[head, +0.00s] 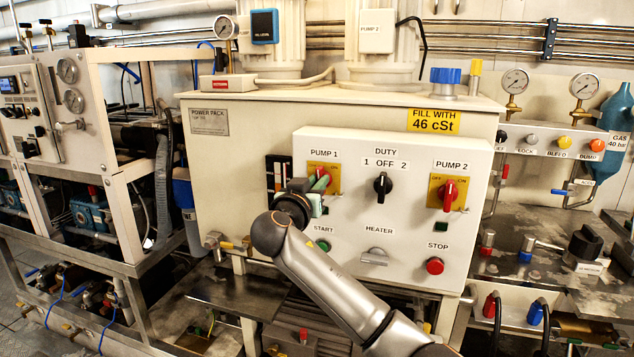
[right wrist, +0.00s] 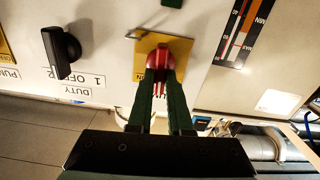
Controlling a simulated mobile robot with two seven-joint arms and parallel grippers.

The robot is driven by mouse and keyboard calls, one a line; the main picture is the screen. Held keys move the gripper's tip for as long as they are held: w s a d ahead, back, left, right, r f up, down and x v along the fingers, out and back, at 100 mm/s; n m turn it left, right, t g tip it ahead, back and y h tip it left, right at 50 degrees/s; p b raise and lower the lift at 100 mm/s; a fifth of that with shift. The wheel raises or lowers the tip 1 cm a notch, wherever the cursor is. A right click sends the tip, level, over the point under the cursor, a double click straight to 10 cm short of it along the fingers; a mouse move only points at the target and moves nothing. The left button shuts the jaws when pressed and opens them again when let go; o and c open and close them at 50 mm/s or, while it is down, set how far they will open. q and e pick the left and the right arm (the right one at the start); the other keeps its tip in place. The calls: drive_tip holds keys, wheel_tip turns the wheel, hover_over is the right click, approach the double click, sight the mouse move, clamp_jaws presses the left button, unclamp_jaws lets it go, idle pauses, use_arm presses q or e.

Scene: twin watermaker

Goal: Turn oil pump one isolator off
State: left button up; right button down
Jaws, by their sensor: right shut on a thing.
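The PUMP 1 isolator is a red rotary handle on a yellow plate (head: 334,176) at the upper left of the white control panel (head: 400,255). My right gripper (head: 317,185) reaches it from the front, its green fingers covering much of the handle. In the right wrist view, turned upside down, both fingers are closed on either side of the red handle (right wrist: 172,51). The handle lies roughly in line with the fingers there. Most of the plate's lettering is hidden, so I cannot read its position. My left gripper is not in view.
The black DUTY knob (head: 382,186) is right of the isolator, and the red PUMP 2 isolator (head: 449,194) is farther right. Green START (head: 323,245), grey HEATER knob (head: 375,256) and red STOP (head: 435,265) sit below. A level gauge (head: 278,178) is close on the left.

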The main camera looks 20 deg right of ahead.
drive_tip(key=n+p, duration=0.2)
drive_tip(key=n, duration=0.3)
drive_tip(key=shift+w+a, duration=0.1)
drive_tip(key=shift+a, duration=0.05)
drive_tip(key=shift+n+p, duration=0.55)
drive_tip(key=shift+n, duration=0.35)
use_arm(q)
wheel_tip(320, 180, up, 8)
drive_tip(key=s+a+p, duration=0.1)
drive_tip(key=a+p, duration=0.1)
drive_tip(key=p, duration=0.4)
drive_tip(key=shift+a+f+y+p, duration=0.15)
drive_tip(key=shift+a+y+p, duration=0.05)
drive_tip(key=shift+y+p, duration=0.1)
use_arm(e)
drive_tip(key=shift+w+a+f+n, duration=0.1)
drive_tip(key=shift+f+n, duration=0.05)
drive_tip(key=shift+n, duration=1.55)
drive_tip(key=shift+s+f+n, duration=0.1)
drive_tip(key=shift+f+n, duration=0.05)
drive_tip(key=shift+n, duration=1.55)
drive_tip(key=shift+w+a+f+n, duration=0.1)
drive_tip(key=shift+f+n, duration=0.05)
drive_tip(key=shift+n, duration=1.55)
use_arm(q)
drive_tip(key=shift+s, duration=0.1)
use_arm(e)
drive_tip(key=shift+f, duration=0.1)
